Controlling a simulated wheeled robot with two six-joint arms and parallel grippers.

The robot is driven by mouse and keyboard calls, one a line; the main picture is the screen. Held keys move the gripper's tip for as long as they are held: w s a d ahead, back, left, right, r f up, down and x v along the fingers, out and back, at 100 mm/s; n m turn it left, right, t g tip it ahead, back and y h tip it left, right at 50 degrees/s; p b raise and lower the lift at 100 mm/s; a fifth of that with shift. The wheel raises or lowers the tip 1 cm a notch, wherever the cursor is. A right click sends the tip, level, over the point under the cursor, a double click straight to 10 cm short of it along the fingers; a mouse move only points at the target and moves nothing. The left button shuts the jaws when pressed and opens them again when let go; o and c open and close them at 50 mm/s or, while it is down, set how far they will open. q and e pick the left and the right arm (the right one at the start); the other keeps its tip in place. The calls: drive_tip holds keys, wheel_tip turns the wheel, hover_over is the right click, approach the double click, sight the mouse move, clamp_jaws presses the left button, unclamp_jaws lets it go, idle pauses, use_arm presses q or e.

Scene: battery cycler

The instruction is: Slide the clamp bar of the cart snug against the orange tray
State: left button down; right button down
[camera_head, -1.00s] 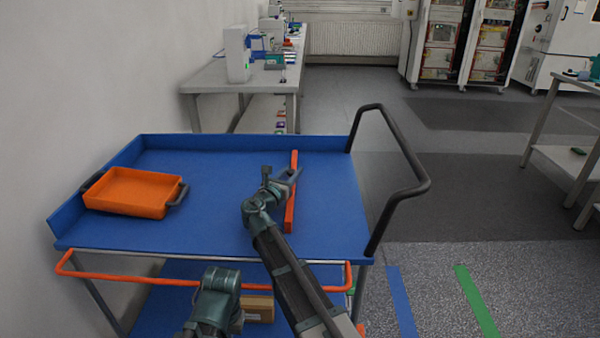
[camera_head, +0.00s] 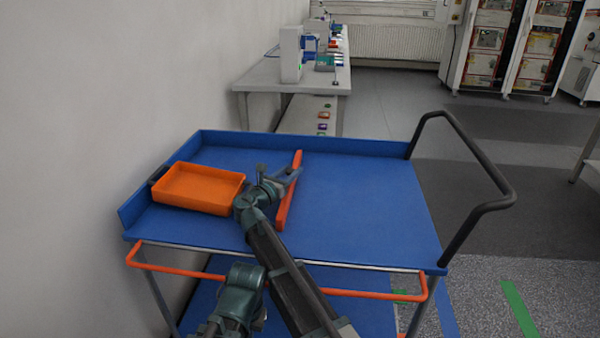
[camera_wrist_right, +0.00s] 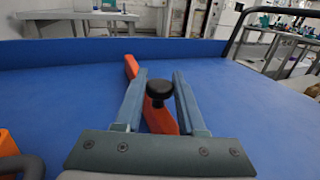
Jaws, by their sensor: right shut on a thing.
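The orange tray (camera_head: 190,190) lies at the left of the blue cart top (camera_head: 360,200). The clamp bar (camera_head: 284,207) is a thin orange bar running from the back toward the front, right of the tray. A gap of blue surface shows between them. My right gripper (camera_head: 290,174) is shut on the clamp bar's black knob. In the right wrist view, the knob (camera_wrist_right: 158,88) sits between the two fingers, with the bar (camera_wrist_right: 131,66) under it. My left gripper is not in view.
A black push handle (camera_head: 485,165) rises at the cart's right end. The cart top right of the bar is clear. An orange rail (camera_head: 180,271) runs along the cart's front. A wall stands close on the left, and a bench (camera_head: 262,82) stands behind.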

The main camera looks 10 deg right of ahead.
drive_tip(key=shift+a, duration=0.25)
drive_tip(key=c, duration=0.5)
unclamp_jaws()
